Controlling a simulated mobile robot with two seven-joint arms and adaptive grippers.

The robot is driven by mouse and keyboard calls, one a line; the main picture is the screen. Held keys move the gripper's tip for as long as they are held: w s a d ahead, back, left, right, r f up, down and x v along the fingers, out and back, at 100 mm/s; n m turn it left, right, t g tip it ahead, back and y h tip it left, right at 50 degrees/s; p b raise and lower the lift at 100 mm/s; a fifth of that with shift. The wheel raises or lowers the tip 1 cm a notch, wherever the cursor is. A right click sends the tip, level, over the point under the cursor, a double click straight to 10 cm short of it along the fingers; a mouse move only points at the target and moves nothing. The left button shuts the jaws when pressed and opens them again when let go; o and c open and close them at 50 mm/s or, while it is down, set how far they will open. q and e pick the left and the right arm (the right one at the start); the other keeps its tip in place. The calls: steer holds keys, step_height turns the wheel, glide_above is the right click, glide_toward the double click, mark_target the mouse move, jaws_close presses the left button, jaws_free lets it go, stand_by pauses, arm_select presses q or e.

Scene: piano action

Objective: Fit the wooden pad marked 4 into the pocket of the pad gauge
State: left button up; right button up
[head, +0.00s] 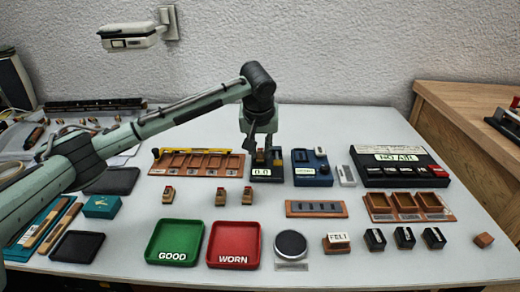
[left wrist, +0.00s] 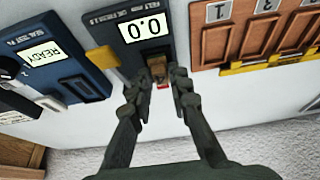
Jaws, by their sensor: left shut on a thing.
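The pad gauge (head: 267,174) is a black box reading 0.0 on the table. It also shows in the left wrist view (left wrist: 139,28), its display upside down. My left gripper (head: 261,147) points down over the gauge's back part. In the left wrist view its fingers (left wrist: 160,82) are shut on a small brown wooden pad (left wrist: 157,68) with a red edge. The pad is at the gauge's edge nearest the wrist camera; I cannot tell whether it sits in the pocket or just above it. No number is readable on it. A yellow block (left wrist: 103,59) stands on the gauge beside the pad.
A wooden slotted tray (head: 196,174) with a yellow bar lies left of the gauge, a blue READY device (head: 312,170) close on its right. Several small pads (head: 220,198) stand in front. Green GOOD (head: 174,242) and red WORN (head: 234,244) trays lie nearer.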

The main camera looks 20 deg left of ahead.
arm_select(q)
steer(key=o, duration=0.9)
steer(key=shift+r, duration=3.5)
